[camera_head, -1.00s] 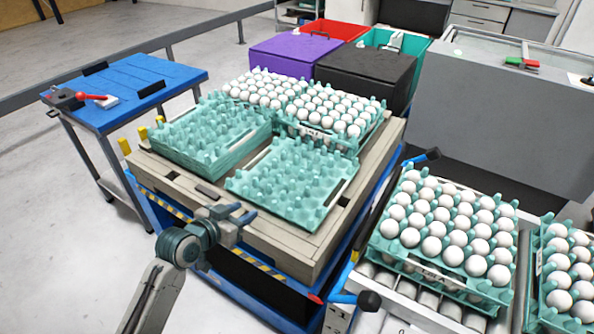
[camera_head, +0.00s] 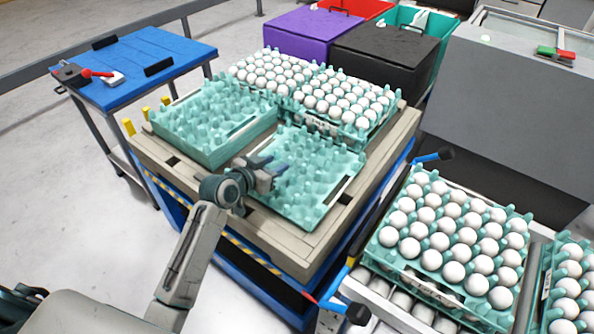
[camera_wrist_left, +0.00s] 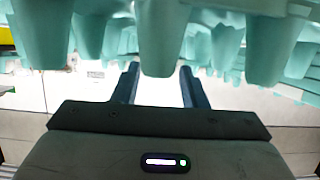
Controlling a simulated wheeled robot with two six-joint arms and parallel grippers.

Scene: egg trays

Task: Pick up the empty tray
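An empty teal egg tray (camera_head: 318,217) lies on the front right of the pallet in the head view. A second empty teal tray, seemingly a stack (camera_head: 205,146), sits to its left. My left gripper (camera_head: 280,172) is at the near left edge of the front tray, overlapping it in the head view. In the left wrist view the two fingers (camera_wrist_left: 160,76) are apart, with nothing clamped between them. Teal tray cups (camera_wrist_left: 157,40) hang just above and in front of the fingers. I cannot tell whether the fingers touch the tray. My right gripper is not in view.
Full egg trays (camera_head: 322,127) stand at the back of the pallet (camera_head: 283,236). Another full tray (camera_head: 400,262) rests on rollers at right. A blue table (camera_head: 140,80) stands at left. Purple (camera_head: 305,40) and black (camera_head: 385,60) bins stand behind.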

